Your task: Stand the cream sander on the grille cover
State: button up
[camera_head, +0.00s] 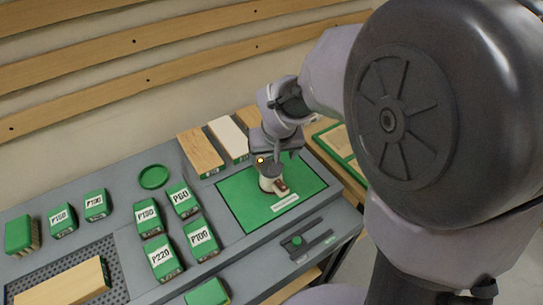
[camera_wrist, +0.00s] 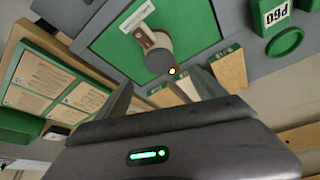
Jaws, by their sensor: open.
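The cream sander (camera_head: 267,184) stands on a green mat (camera_head: 236,200) on the bench. It has a grey round top and a brown part on its side. In the wrist view the sander (camera_wrist: 158,60) is just ahead of the fingers. My gripper (camera_head: 268,152) is open and empty above the sander, its fingers (camera_wrist: 163,88) apart; I cannot tell whether they touch it. The grille cover (camera_head: 88,251), a dark perforated plate, lies at the bench's left, with a wooden block (camera_head: 70,283) on it.
Several green grit-labelled blocks, such as P220 (camera_head: 162,258) and P60 (camera_head: 183,199), stand between mat and grille. A green ring (camera_head: 154,177) lies behind them. Wood and white boards (camera_head: 228,138) lie behind the mat.

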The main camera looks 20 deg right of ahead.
jog(key=s+a+r+m, duration=0.1)
jog(key=s+r, duration=0.2)
jog(key=s, duration=0.4)
jog(key=s+a+r+m+y, duration=0.1)
jog(key=s+r, duration=0.3)
jog(key=s, duration=0.3)
jog(key=s+a+r+m+t+y, duration=0.1)
jog(key=s+r, duration=0.3)
jog(key=s, duration=0.3)
jog(key=shift+s+a+r, duration=0.2)
jog(key=shift+a, duration=0.15)
jog(key=shift+f+b, duration=0.3)
